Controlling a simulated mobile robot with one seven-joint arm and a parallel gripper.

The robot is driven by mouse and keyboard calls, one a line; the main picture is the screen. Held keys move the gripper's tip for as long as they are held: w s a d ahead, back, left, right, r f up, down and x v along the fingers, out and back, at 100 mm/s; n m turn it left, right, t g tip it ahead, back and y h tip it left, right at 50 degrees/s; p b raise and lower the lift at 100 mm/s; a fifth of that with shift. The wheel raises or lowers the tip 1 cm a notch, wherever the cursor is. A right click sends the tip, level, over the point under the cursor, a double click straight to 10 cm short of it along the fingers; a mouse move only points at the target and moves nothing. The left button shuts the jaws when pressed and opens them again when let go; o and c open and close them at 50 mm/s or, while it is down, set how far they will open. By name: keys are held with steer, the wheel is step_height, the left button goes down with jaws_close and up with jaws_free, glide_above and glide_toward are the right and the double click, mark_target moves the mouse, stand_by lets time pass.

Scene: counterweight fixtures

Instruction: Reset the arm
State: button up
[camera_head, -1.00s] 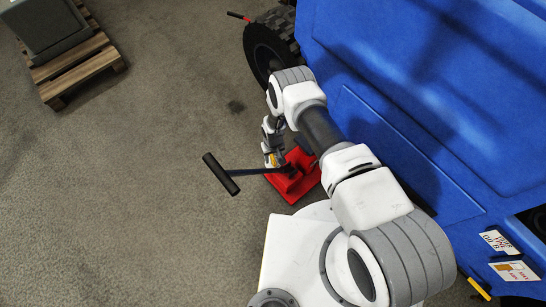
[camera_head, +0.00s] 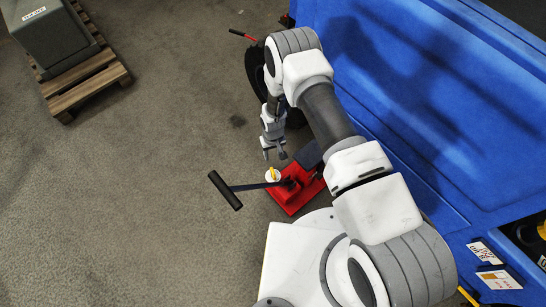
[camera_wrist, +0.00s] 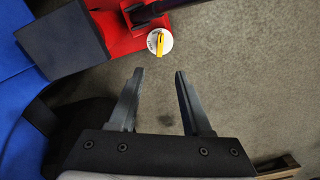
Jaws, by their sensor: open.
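My gripper (camera_head: 274,153) is open and empty, pointing down over the grey floor. In the wrist view, its two fingers (camera_wrist: 158,75) stand apart with only floor between them. A red fixture (camera_head: 297,194) with a black T-shaped handle (camera_head: 225,190) sits on the floor just beyond the fingertips. A white round knob with a yellow bar (camera_head: 272,175) is on its side; it also shows in the wrist view (camera_wrist: 153,48), clear of the fingers. My arm hides part of the fixture's surroundings.
A large blue body (camera_head: 420,90) with a dark wheel (camera_head: 257,75) stands close along the right of my arm. A grey block (camera_head: 55,40) rests on a wooden pallet (camera_head: 88,82) at the upper left.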

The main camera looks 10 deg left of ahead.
steer(key=shift+r, duration=0.45)
steer(key=w+d+r+m+t, duration=0.1)
steer(key=w+d+r, duration=0.15)
steer(key=r, duration=0.75)
steer(key=w+d+r, duration=0.1)
steer(key=w+r, duration=0.2)
steer(key=r, duration=0.7)
steer(key=w+d+r+m+t, duration=0.1)
steer(key=w+r, duration=0.2)
steer(key=r, duration=0.6)
steer(key=s+d+r+m+t, duration=0.1)
steer(key=s+d+r, duration=0.25)
steer(key=r, duration=0.45)
steer(key=s+d+r, duration=0.3)
steer(key=d+r, duration=0.1)
steer(key=r, duration=0.4)
steer(key=s+d+r+m+t, duration=0.1)
steer(key=s+d+r, duration=0.2)
steer(key=r, duration=0.6)
steer(key=s+d+r+m+t, duration=0.1)
steer(key=s+d+r, duration=0.2)
steer(key=s, duration=0.5)
steer(key=s+d+r+t, duration=0.1)
steer(key=s+d+r, duration=0.2)
steer(key=s, duration=0.5)
step_height(320, 180, up, 22)
steer(key=p, duration=2.1)
steer(key=shift+s+p, duration=0.4)
